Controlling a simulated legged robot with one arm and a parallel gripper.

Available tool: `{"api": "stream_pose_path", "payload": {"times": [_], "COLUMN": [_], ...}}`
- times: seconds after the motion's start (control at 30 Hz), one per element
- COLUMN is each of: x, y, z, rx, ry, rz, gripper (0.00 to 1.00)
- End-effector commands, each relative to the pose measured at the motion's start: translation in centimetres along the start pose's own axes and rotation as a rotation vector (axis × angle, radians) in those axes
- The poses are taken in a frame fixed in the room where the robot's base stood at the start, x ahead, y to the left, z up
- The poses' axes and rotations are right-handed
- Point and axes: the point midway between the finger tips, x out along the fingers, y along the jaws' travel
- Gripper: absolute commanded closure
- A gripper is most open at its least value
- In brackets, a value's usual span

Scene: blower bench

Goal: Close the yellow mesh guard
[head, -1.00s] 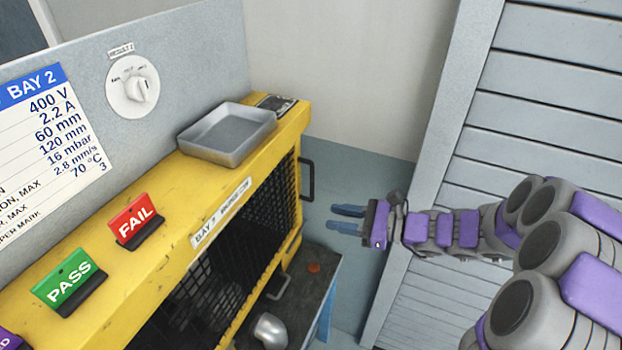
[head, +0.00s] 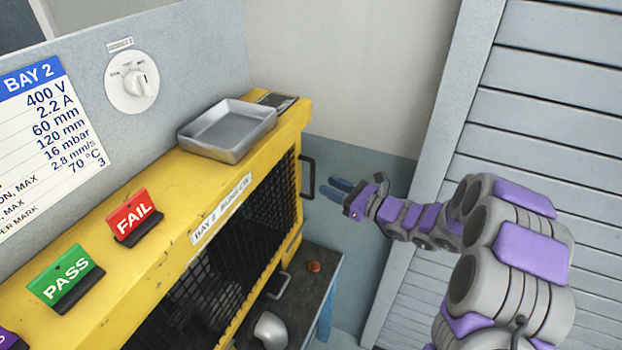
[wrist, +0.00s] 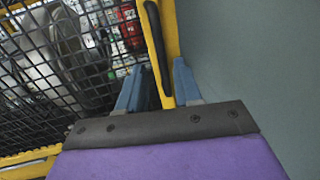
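The yellow mesh guard shows as black mesh (head: 284,203) in the front of the yellow bay in the head view. A black bar handle (head: 308,177) stands at its right end. In the wrist view, the mesh (wrist: 62,70) fills the left side, and the black handle (wrist: 157,48) runs along a yellow edge. My gripper (head: 335,188) is open and empty, just right of the handle in the head view. In the wrist view its two blue fingers (wrist: 157,80) lie either side of the handle's line. I cannot tell whether they touch it.
A grey tray (head: 228,130) and the FAIL (head: 131,214) and PASS (head: 64,274) signs stand on the bay's top. A dark bench (head: 322,262) below bears a rounded metal part (head: 270,330). A slatted grey panel (head: 535,90) stands behind my arm.

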Motion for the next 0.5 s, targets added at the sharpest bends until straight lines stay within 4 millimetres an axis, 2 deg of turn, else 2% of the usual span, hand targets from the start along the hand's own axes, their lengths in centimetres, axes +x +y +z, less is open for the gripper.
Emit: {"api": "stream_pose_path", "payload": {"times": [0.03, 0.23, 0.5], "x": [1.1, 4.7, 7.1], "y": [0.2, 0.1, 0.1], "z": [-0.1, 0.0, 0.0], "rx": [-0.002, -0.005, -0.002], "ry": [0.001, 0.000, 0.000], "rz": [0.005, 0.004, 0.000], "gripper": [0.66, 0.66, 0.66]}}
